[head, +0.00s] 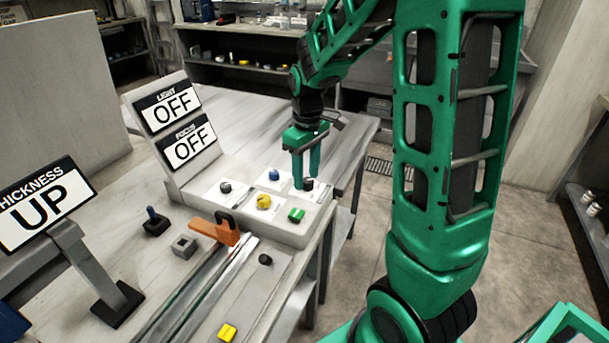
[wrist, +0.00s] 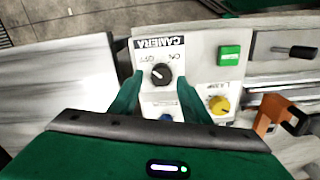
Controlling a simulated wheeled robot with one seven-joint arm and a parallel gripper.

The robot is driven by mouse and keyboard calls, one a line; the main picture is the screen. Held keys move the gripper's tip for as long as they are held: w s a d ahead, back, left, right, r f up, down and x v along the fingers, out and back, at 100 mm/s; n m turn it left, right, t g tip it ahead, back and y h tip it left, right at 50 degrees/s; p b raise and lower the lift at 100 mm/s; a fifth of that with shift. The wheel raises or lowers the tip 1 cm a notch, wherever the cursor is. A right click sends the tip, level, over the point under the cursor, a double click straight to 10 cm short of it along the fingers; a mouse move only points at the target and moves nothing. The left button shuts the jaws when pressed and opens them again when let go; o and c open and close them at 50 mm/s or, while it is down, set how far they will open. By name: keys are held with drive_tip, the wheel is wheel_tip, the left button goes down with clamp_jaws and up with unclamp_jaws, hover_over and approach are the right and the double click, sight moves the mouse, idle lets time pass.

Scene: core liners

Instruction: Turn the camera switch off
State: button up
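The camera switch is a round black knob (wrist: 161,74) with a pale pointer mark, on a white plate under an upside-down CAMERA label (wrist: 160,43). Small ON and OFF marks are printed beside it; I cannot tell surely which one the pointer faces. My gripper (wrist: 160,78) points down at the panel, its green fingers apart, one on each side of the knob with gaps between. In the head view my gripper (head: 306,187) is low at the panel's right corner, and the black knob (head: 308,184) is partly hidden by its fingers.
The panel also carries a green button (head: 296,215), a yellow lamp knob (head: 264,202), a blue button (head: 273,174) and another black knob (head: 225,187). Signs read LIGHT OFF (head: 168,106), FOCUS OFF (head: 187,147) and THICKNESS UP (head: 46,206). An orange clamp (head: 221,231) stands near the panel.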

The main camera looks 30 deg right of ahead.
sight(307, 179)
drive_tip(key=shift+s, duration=0.15)
wheel_tip(307, 179, up, 11)
drive_tip(key=shift+f, duration=0.2)
idle(0.4)
idle(0.4)
drive_tip(key=s+d+f+m, duration=0.2)
drive_tip(key=s+m, duration=0.3)
drive_tip(key=s, duration=0.8)
drive_tip(key=s+d+f+m, duration=0.2)
drive_tip(key=s+m, duration=0.3)
drive_tip(key=s, duration=0.8)
drive_tip(key=shift+d+f, duration=0.2)
drive_tip(key=shift+d, duration=0.1)
